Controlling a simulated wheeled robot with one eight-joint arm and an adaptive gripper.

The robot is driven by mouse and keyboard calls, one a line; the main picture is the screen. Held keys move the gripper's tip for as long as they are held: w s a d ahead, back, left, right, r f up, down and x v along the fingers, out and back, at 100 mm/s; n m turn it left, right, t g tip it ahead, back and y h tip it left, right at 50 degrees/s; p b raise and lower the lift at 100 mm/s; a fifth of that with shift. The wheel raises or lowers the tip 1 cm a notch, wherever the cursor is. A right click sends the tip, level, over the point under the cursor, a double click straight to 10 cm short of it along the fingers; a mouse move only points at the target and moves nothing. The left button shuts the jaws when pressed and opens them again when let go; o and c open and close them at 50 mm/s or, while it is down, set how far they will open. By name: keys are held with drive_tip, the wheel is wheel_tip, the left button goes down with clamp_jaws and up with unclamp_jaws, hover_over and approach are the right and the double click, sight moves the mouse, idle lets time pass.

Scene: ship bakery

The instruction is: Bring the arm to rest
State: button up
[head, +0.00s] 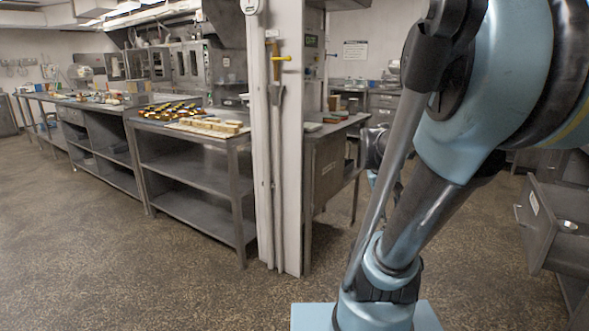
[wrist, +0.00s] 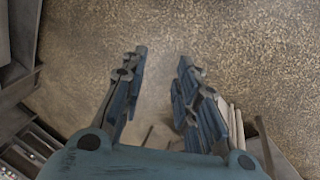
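My gripper (wrist: 161,72) shows in the wrist view with its two blue-grey fingers apart. It is open, and nothing is between the fingers. The speckled brown floor lies below it. In the head view, my blue and grey arm fills the right side, and its links hide much of the room behind. A dark part of the arm shows behind the links, but I cannot make out the fingers there.
A steel workbench (head: 190,182) with loaves stands left of a white pillar (head: 290,130). An open drawer (head: 546,225) juts out at the right. The floor (head: 130,265) at the front left is clear. Steel shelving (wrist: 18,60) lines the wrist view's left edge.

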drive_tip(key=s+a+f+n+t+y, duration=0.1)
drive_tip(key=s+a+f+y, duration=0.2)
drive_tip(key=s+a+f, duration=0.2)
drive_tip(key=s+a, duration=0.3)
drive_tip(key=a, duration=0.2)
drive_tip(key=shift+s+a+f+y, duration=0.15)
drive_tip(key=shift+f+y, duration=0.1)
drive_tip(key=shift+y, duration=0.05)
